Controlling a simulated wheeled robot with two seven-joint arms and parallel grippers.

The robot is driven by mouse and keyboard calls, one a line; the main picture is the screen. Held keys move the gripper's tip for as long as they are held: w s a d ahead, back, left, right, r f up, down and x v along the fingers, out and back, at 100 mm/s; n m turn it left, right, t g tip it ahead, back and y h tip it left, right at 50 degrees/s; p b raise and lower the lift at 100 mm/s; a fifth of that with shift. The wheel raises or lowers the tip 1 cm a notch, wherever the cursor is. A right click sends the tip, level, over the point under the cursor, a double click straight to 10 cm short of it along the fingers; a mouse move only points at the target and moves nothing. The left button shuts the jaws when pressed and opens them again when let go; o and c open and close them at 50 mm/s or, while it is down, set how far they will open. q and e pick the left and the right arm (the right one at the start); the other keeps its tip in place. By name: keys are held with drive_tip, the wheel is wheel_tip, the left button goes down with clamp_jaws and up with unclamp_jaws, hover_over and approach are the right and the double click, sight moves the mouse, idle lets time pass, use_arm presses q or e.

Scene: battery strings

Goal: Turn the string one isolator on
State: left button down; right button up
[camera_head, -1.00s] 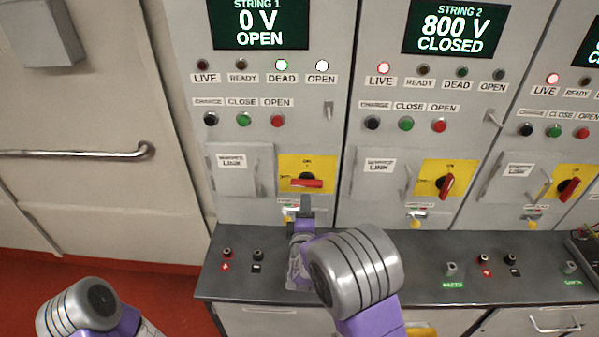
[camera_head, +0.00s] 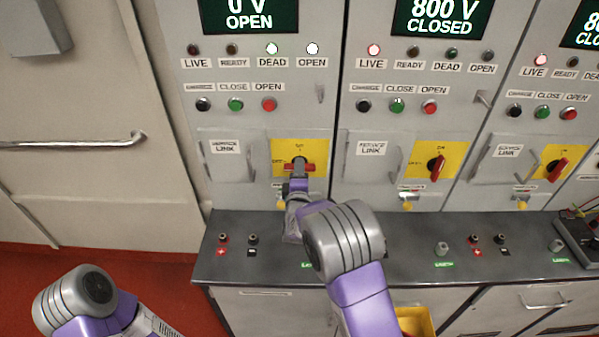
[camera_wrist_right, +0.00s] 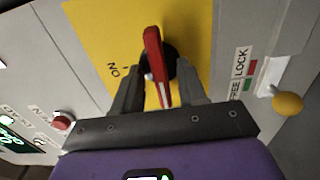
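The string one isolator is a red handle (camera_head: 290,167) on a yellow plate (camera_head: 314,148), under the display reading 0 V OPEN. In the head view the handle lies roughly level, partly hidden by my right gripper (camera_head: 299,172). In the right wrist view the red handle (camera_wrist_right: 155,65) stands between the two dark fingers of my right gripper (camera_wrist_right: 168,88). The fingers are apart, with a gap on each side of the handle. The ON mark on the plate shows in that view left of the handle. My left arm (camera_head: 75,300) is at lower left; its gripper is out of frame.
A lock lever with a yellow knob (camera_wrist_right: 287,103) sits beside the isolator, by a FREE LOCK label. The string two isolator (camera_head: 437,168) is to the right. A grey bench top (camera_head: 400,238) with terminals runs below. A door with a bar handle (camera_head: 75,143) is at left.

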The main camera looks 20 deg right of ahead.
clamp_jaws()
drive_tip(key=shift+f+m+b, duration=0.1)
drive_tip(key=shift+m+b, duration=5.85)
drive_tip(key=shift+m, duration=3.05)
unclamp_jaws()
